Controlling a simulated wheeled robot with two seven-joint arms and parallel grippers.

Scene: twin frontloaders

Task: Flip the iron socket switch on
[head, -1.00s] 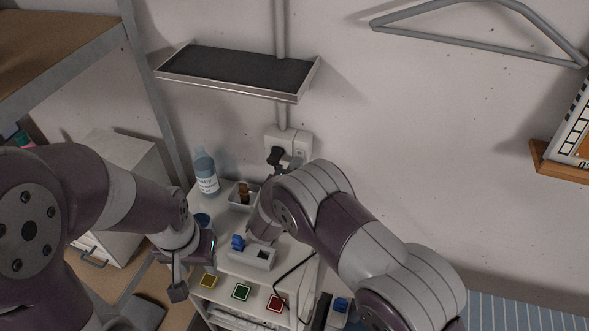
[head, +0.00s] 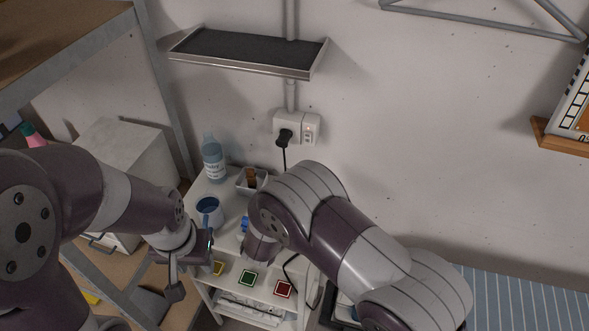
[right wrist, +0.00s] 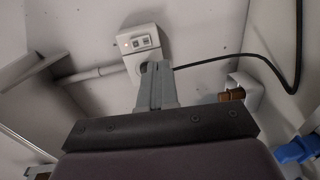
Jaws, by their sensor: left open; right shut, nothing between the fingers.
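The white iron socket (head: 291,126) is on the wall below the dark shelf, with a black plug in its left half and small switches (head: 310,129) on its right half. In the right wrist view the socket (right wrist: 150,33) shows its dark switches (right wrist: 144,41). My right gripper (right wrist: 158,66) is shut and empty; its fingertips overlap the socket's lower part in that view, and I cannot tell whether they touch. In the head view my right forearm hides that gripper. My left gripper (head: 190,262) is open and empty, low beside the white cart.
A blue bottle (head: 213,160), a blue cup (head: 208,210) and a small white holder (head: 250,182) stand on the cart. The dark shelf (head: 250,50) juts out above the socket. A black cord (right wrist: 280,80) runs nearby in the right wrist view.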

